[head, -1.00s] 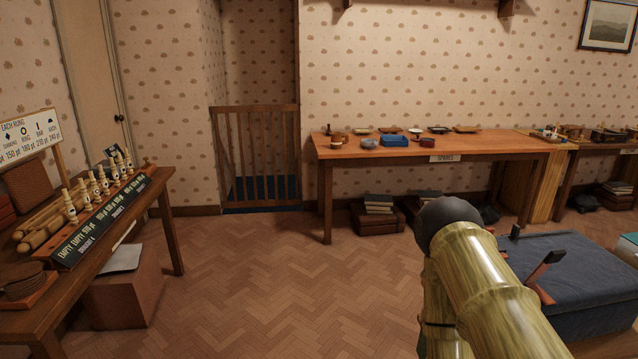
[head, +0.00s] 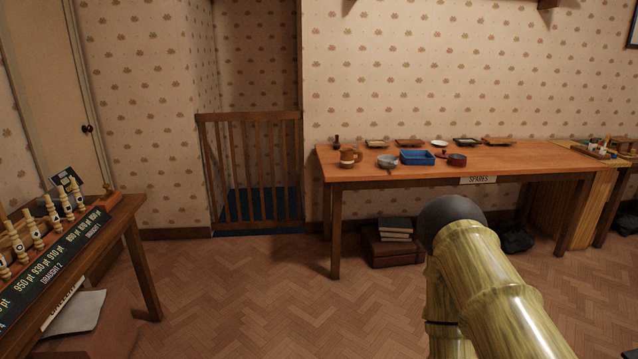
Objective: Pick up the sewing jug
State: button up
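A brown jug-like vessel (head: 350,156) with a lighter band stands upright at the left front of the long wooden table (head: 400,175). It is the only jug shape I can make out, but it is too small to tell whether it is the sewing jug. My arm rises in the lower right of the head view, with its dark rounded joint in front of the table's lower part. My gripper is not in view.
Beside the jug are a grey pan (head: 387,161), a blue tray (head: 417,157) and a red pot (head: 457,160). Stacked books (head: 396,228) lie under the table. A game table (head: 125,222) stands left, a wooden gate (head: 250,170) behind. The floor between is clear.

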aim_at(347, 161)
jog(key=z, duration=0.05)
jog(key=i, duration=2.95)
jog(key=z, duration=0.8)
